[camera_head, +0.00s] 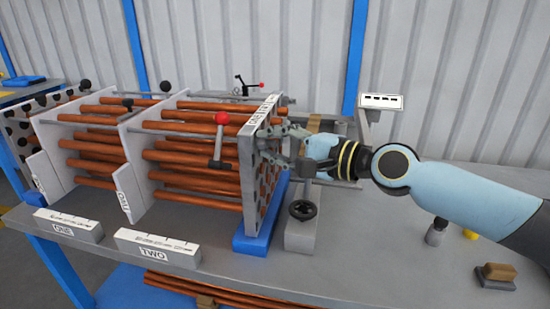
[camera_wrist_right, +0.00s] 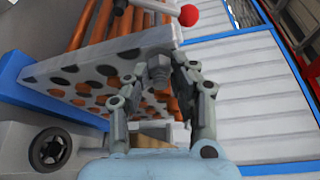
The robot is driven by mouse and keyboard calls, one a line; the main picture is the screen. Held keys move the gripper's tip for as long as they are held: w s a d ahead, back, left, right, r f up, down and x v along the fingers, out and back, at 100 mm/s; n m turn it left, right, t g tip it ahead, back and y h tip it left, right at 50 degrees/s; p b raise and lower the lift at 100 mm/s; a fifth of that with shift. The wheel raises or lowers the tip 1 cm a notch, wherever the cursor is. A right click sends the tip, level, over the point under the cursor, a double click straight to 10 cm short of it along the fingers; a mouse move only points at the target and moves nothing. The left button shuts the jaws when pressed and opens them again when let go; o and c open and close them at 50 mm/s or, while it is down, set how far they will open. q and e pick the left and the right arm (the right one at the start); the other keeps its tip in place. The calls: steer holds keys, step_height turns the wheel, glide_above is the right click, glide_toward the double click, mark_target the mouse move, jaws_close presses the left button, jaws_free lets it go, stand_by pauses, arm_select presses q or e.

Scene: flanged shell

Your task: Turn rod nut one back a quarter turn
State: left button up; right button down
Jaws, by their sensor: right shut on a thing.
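My right gripper (camera_head: 293,150) comes in from the right in the head view and meets the near end plate of the tube shell. In the right wrist view the right gripper (camera_wrist_right: 168,75) has its two fingers closed around a grey nut (camera_wrist_right: 160,68) at the edge of the perforated plate (camera_wrist_right: 75,75). The plate also shows in the head view (camera_head: 262,140), upright with copper tubes (camera_head: 195,170) running left from it. In the head view the fingers hide the nut. My left gripper is not in view.
A lever with a red knob (camera_head: 220,125) stands by the plate. A black handwheel (camera_head: 302,210) sits below my right gripper. Blocks labelled ONE (camera_head: 68,224) and TWO (camera_head: 155,246) lie at the bench front. A brush (camera_head: 496,275) lies at right.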

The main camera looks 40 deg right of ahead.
steer(key=shift+f+n+t+b, duration=0.1)
steer(key=shift+n+t+b, duration=0.2)
steer(key=shift+n+b, duration=0.45)
steer(key=c, duration=1.6)
jaws_free()
steer(key=shift+o, duration=1)
steer(key=shift+w+a, duration=0.1)
steer(key=shift+a, duration=0.05)
